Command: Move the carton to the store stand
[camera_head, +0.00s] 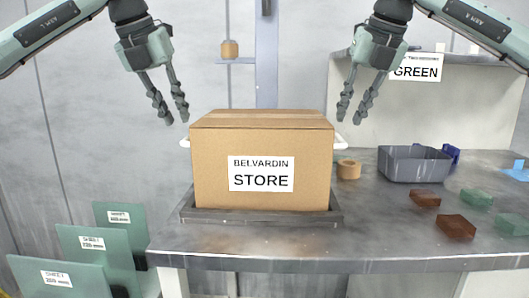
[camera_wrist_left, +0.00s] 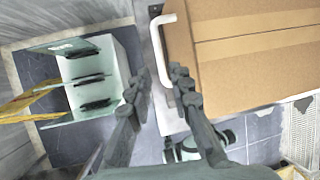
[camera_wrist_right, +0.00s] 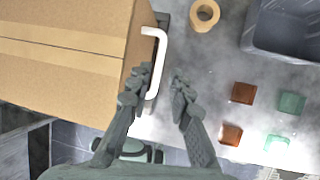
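The carton (camera_head: 262,150) is a brown box labelled "BELVARDIN STORE", with a white handle on each side. It sits upright on a dark shallow tray (camera_head: 260,216) near the bench's left end. My left gripper (camera_head: 171,113) is open and empty, above and left of the carton. The carton's left handle (camera_wrist_left: 158,45) shows beyond its fingers in the left wrist view. My right gripper (camera_head: 353,110) is open and empty, above and right of the carton. The right handle (camera_wrist_right: 153,65) shows near its left finger in the right wrist view. I cannot identify the store stand.
The bench (camera_head: 400,236) bears a tape roll (camera_head: 348,169), a grey bin (camera_head: 413,165), and red and green blocks (camera_head: 456,227) on the right. A rack of green sheets (camera_head: 88,262) stands low at left. A panel with a "GREEN" sign (camera_head: 417,72) stands behind.

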